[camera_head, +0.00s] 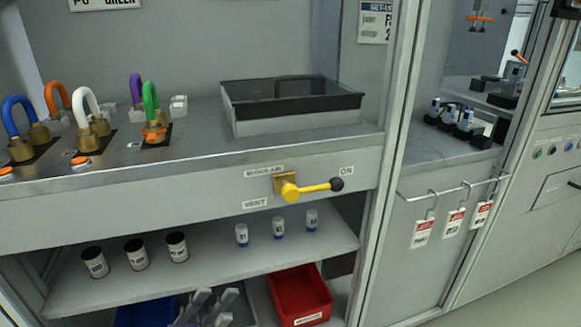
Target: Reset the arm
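My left gripper (217,295) shows at the bottom edge, left of centre. Its two grey fingers point up and stand apart with a gap between them, and I see nothing held there. It is in front of the lower shelf area, between a blue bin (145,314) and a red bin (300,298). The rest of my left arm is cut off by the frame. My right gripper is not in view.
A yellow-handled valve (290,190) juts from the bench front. Dark cups (136,254) and small vials (278,229) stand on the shelf (205,272). Coloured hoses (150,100) and a grey tray (290,122) are on the bench. Red-and-white tags (455,222) hang at right.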

